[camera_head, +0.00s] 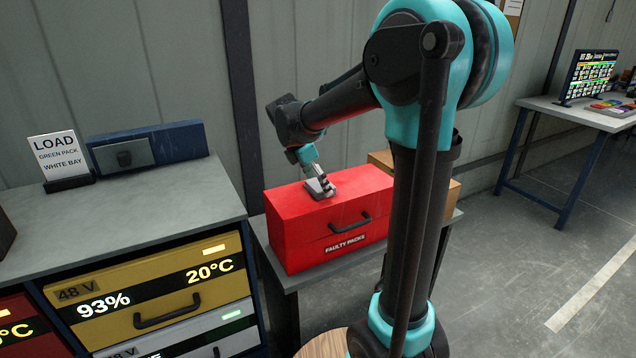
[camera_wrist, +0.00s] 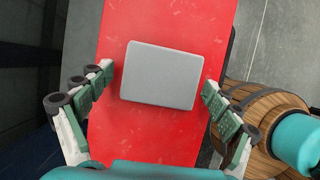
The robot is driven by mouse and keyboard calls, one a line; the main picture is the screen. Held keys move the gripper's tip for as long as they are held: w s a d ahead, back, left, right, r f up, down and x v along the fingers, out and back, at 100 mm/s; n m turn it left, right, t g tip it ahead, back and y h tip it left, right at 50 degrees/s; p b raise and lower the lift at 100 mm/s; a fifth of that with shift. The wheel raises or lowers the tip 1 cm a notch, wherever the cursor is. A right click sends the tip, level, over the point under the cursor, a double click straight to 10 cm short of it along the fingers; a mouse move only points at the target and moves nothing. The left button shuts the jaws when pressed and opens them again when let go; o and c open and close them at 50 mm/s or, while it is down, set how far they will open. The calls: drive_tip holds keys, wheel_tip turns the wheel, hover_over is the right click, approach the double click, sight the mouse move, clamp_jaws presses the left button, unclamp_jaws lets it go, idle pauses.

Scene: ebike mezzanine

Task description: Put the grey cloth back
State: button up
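The grey cloth (camera_wrist: 160,75) is a flat, light grey rectangle with rounded corners. It lies on top of the red box (camera_wrist: 205,30), which also shows in the head view (camera_head: 300,238) with the label "FAULTY PACKS". My gripper (camera_wrist: 158,84) is open, with one finger to each side of the cloth in the wrist view. The fingers look apart from the cloth's edges, and nothing is between them that I can see held. In the head view my gripper (camera_head: 319,184) points down just over the box top and mostly hides the cloth there.
A grey bench (camera_head: 130,205) with a "LOAD" sign (camera_head: 60,158) and a dark blue case (camera_head: 180,138) stands left of the red box. Battery drawers (camera_head: 80,290) are under it. A cardboard box (camera_head: 382,160) is behind the red box. Floor at the right is clear.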

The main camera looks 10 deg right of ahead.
idle(0.3)
drive_tip(key=v, duration=1.2)
drive_tip(key=shift+r, duration=0.2)
